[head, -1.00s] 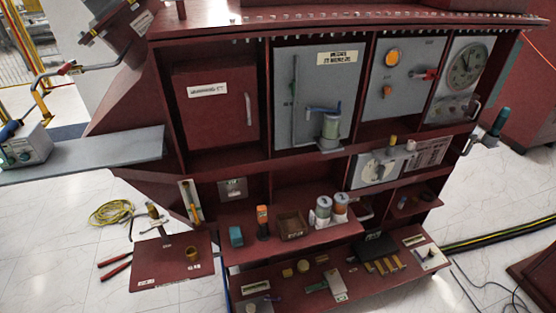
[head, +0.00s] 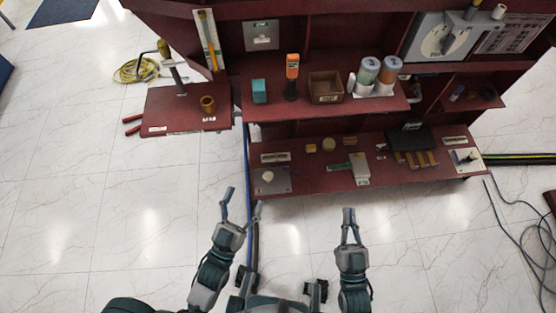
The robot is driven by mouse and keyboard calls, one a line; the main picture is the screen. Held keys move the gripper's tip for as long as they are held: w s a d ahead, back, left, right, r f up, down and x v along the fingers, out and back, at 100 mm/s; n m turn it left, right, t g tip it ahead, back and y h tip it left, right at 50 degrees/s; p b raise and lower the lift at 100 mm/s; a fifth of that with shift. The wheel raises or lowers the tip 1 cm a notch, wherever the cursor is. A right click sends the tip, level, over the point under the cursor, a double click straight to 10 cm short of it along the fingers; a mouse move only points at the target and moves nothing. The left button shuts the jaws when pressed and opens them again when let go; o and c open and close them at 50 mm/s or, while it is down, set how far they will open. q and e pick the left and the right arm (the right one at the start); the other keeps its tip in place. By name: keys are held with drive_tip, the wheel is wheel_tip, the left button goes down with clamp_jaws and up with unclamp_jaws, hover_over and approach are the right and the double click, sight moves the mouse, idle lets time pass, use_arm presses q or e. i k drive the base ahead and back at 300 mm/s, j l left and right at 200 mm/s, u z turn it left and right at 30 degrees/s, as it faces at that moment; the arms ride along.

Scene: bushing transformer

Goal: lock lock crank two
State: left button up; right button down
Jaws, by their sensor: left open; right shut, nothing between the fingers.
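I cannot tell which part is lock crank two. A grey plate with a pale round knob (head: 268,177) lies at the left end of the lower red shelf. Another light plate with a small lever (head: 465,157) lies at its right end. A grey panel with a white oval plate (head: 446,40) shows at the upper right. My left gripper (head: 242,200) is open and empty, over the floor in front of the shelf's left end. My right gripper (head: 348,212) is shut and empty, in front of the shelf's middle. Neither gripper appears to touch anything.
The lower red shelf (head: 315,184) holds several small parts. The shelf above holds a teal block (head: 259,91), an orange-topped tool (head: 291,77), a brown bin (head: 325,87) and two canisters (head: 378,72). A side tray (head: 180,120) stands left. Floor is clear front left; cables lie right.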

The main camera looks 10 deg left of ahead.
sight(298, 172)
drive_tip(key=i+l, duration=1.4)
drive_tip(key=k+l+z, duration=0.05)
drive_tip(key=l, duration=0.1)
